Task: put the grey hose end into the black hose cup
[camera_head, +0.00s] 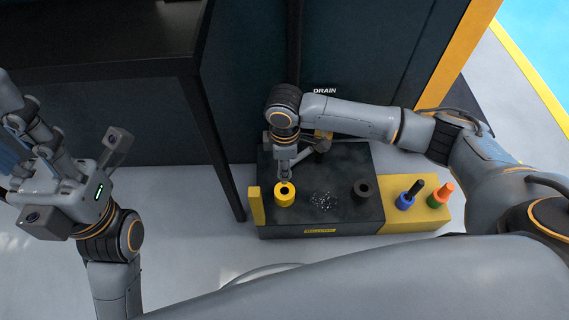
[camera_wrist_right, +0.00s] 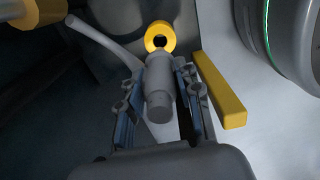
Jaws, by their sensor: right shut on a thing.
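My right gripper (camera_head: 284,172) points down over the yellow cup (camera_head: 285,194) at the left of the black tray. In the right wrist view its two fingers are closed on the sides of the grey hose end (camera_wrist_right: 158,88). The yellow cup (camera_wrist_right: 160,36) shows just beyond the hose end, its dark hole in sight; I cannot tell the exact gap. The black hose cup (camera_head: 363,189) stands farther right on the tray, clear of the gripper. My left gripper (camera_head: 22,125) is at the far left, away from the tray, partly cut off; its jaw opening is unclear.
The black tray (camera_head: 345,220) holds small shiny bits (camera_head: 324,202) between the two cups. A yellow upright bar (camera_head: 256,206) stands at its left end. A dark table leg (camera_head: 222,160) stands left.

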